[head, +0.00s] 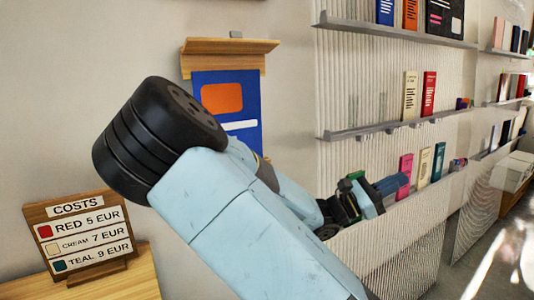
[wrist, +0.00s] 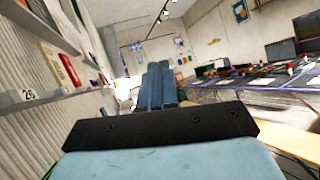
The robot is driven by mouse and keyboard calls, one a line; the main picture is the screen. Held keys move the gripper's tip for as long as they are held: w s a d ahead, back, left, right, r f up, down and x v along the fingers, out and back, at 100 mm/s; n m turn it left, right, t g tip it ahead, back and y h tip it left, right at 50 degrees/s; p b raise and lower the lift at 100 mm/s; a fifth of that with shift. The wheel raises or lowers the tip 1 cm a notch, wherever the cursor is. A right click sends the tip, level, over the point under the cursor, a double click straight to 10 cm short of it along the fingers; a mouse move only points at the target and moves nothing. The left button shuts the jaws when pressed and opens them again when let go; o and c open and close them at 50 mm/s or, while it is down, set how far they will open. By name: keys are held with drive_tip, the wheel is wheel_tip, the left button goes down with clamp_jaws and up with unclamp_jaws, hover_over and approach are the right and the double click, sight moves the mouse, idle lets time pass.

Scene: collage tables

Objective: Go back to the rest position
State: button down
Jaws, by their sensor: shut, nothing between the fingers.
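My gripper (wrist: 158,72) points away from the wrist camera in the wrist view, its two blue fingers side by side and together, with nothing between them. In the head view my gripper (head: 398,182) shows beyond my large light blue arm link, in front of the ribbed wall and near the lowest shelf. My arm is raised and bent, and its black joint covers part of a blue poster (head: 240,100).
Wall shelves (head: 375,131) with books run along the right in the head view. A costs sign (head: 85,238) stands on a wooden table (head: 125,285) at lower left. In the wrist view, long tables (wrist: 225,92) with items stand at right, and a book shelf (wrist: 50,95) is close at left.

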drive_tip(key=s+d+f+m+g+y, duration=0.3)
drive_tip(key=s+f+m+y, duration=0.1)
drive_tip(key=f+y, duration=0.3)
drive_tip(key=s+d+f+m+g+y, duration=0.2)
drive_tip(key=s+d+f+m+y, duration=0.15)
drive_tip(key=f+y, duration=0.25)
drive_tip(key=s+a+r+m+t+y, duration=0.3)
drive_tip(key=a+r+m+t+y, duration=0.1)
drive_tip(key=r, duration=0.4)
drive_tip(key=s+a+r+m+t+y, duration=0.4)
drive_tip(key=a+r+t+y, duration=0.1)
drive_tip(key=a+r+y, duration=0.2)
drive_tip(key=a+r, duration=0.1)
drive_tip(key=a, duration=0.1)
drive_tip(key=shift+s+a+t, duration=0.15)
drive_tip(key=shift+a+t, duration=0.15)
drive_tip(key=shift+t, duration=0.1)
drive_tip(key=shift+a+m, duration=0.1)
drive_tip(key=shift+m, duration=0.15)
drive_tip(key=shift+a, duration=0.1)
drive_tip(key=shift+s, duration=0.15)
